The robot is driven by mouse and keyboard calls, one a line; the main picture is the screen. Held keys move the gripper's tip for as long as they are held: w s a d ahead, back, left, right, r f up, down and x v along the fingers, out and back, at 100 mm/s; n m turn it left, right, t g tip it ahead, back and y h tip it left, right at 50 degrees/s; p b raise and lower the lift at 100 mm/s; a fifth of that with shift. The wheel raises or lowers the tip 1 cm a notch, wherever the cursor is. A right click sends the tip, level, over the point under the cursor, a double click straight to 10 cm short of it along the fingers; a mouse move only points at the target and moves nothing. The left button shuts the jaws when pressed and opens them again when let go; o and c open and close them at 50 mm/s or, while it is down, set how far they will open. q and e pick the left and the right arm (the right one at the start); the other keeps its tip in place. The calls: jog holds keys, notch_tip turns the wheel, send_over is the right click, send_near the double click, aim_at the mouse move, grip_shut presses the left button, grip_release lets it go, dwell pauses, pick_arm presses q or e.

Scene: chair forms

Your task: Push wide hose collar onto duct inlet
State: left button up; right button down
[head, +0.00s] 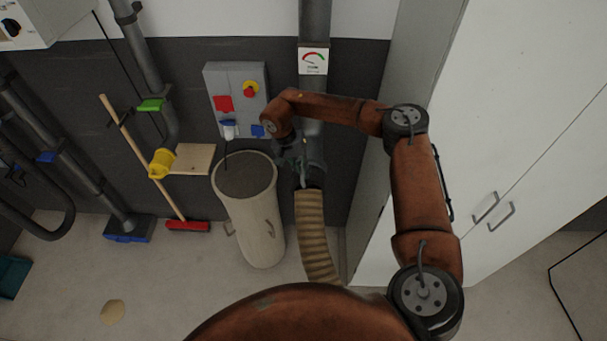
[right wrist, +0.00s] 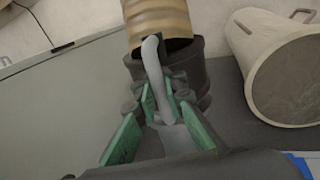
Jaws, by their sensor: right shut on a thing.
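The tan ribbed hose (head: 313,235) rises from the floor to a dark collar (head: 313,178) at its upper end. The hose (right wrist: 160,22) and the wide dark collar (right wrist: 205,75) also show in the right wrist view. A grey bent handle (right wrist: 153,62) stands in front of the collar. My right gripper (head: 301,168) is shut on this handle, with green pads (right wrist: 162,105) on either side. The grey vertical duct (head: 315,135) comes down just above the collar. The gripper partly hides the joint, so I cannot tell whether the collar is around the inlet. My left gripper is out of view.
A pale bin (head: 258,225) stands close left of the hose; it also shows in the right wrist view (right wrist: 265,55). A control box (head: 237,98) hangs on the wall behind. White cabinets (head: 500,150) limit the right side. A broom (head: 150,165) leans further left.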

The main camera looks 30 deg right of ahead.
jog(key=shift+w+d+r, duration=0.1)
jog(key=shift+w+d, duration=0.65)
jog(key=shift+w, duration=0.15)
dwell(1.2)
jog(key=c, duration=1.9)
grip_release()
jog(key=shift+a, duration=0.1)
jog(key=shift+s+f, duration=0.2)
